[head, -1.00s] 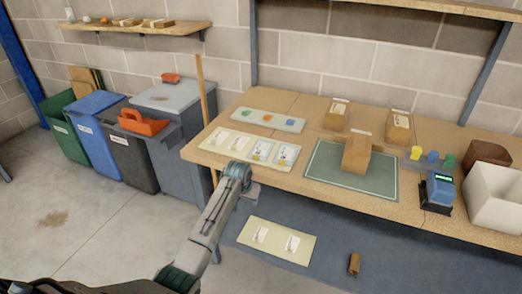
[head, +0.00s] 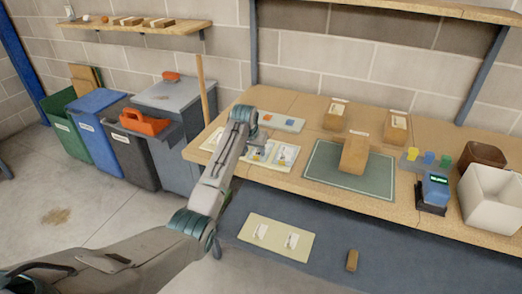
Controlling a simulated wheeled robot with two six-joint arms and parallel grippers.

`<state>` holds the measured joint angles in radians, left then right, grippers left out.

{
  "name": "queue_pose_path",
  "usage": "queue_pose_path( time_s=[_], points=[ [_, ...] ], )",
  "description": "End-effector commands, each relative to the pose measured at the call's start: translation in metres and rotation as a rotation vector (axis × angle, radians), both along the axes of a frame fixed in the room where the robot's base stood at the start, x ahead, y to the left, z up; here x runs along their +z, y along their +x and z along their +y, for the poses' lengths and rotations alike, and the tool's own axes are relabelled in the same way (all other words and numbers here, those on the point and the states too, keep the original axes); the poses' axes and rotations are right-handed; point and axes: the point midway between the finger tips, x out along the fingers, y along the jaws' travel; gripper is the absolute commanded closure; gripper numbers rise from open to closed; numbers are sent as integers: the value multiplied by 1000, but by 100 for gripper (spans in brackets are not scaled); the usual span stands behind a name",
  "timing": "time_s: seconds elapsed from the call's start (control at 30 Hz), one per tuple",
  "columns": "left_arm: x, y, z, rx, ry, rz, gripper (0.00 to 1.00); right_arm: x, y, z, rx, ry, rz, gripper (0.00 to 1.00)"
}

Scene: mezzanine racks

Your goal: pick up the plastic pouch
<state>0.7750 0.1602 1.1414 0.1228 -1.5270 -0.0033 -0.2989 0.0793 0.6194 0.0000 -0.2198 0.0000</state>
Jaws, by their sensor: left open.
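Small flat packets lie on a pale board (head: 294,168) at the left of the workbench; two of them, a whitish packet with a yellow patch (head: 284,156) and a similar one (head: 260,153) beside it, look like plastic pouches, but I cannot tell for sure. My right gripper is not in view.
A tray (head: 294,126) with coloured pieces lies behind the gripper. A cardboard box (head: 354,154) stands on a green mat (head: 318,173). A white bin (head: 490,195) and blue device (head: 435,189) are at right. A lower board (head: 275,252) holds two pale packets.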

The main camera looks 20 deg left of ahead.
Motion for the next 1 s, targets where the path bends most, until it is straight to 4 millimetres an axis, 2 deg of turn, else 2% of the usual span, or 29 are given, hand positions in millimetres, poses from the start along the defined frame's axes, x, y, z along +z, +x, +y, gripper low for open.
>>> queue_pose_path(
  time_s=[0.13, 0.3, 0.6, 0.63, 0.8, 1.0],
  points=[
    [-18, 6, 2, 1, -1, 6, 51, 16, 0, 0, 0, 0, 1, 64],
    [-37, 13, 2, 1, -2, 3, 51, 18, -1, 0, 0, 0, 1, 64],
    [-42, 14, 2, 0, 0, 1, 51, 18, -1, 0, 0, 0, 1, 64],
    [-42, 14, 2, 0, 0, 1, 53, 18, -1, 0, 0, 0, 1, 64],
    [-42, 14, 2, 0, 0, 1, 86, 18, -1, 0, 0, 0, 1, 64],
    [-42, 14, 3, 0, 0, 1, 88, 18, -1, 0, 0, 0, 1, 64]
  ],
)
